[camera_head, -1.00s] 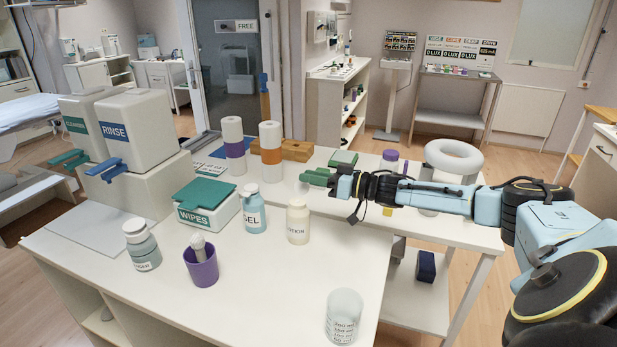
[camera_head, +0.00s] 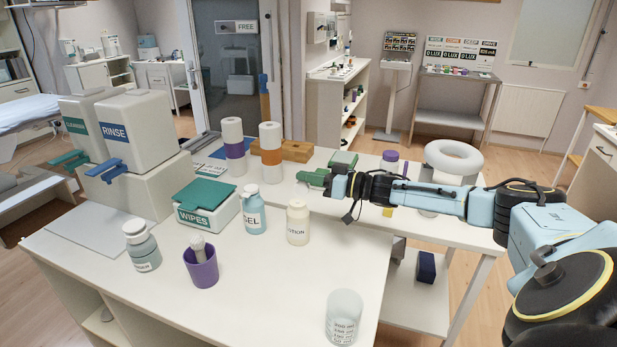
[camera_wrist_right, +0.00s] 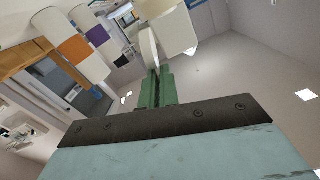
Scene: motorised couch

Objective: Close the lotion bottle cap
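The cream lotion bottle (camera_head: 298,224) stands upright on the white table, to the right of the gel bottle. Its small top shows at the upper end, but I cannot tell there how the cap sits. My right gripper (camera_head: 309,179) has green fingers pointing left and appears above and behind the bottle, apart from it in the picture. In the right wrist view the green fingers (camera_wrist_right: 156,88) lie together with only a thin dark line between them. A thin pale piece (camera_wrist_right: 148,46) and a larger cream shape show beyond the fingertips. My left gripper is out of view.
A clear measuring cup (camera_head: 343,317) is near the front edge. Two banded rolls (camera_head: 270,151) stand behind.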

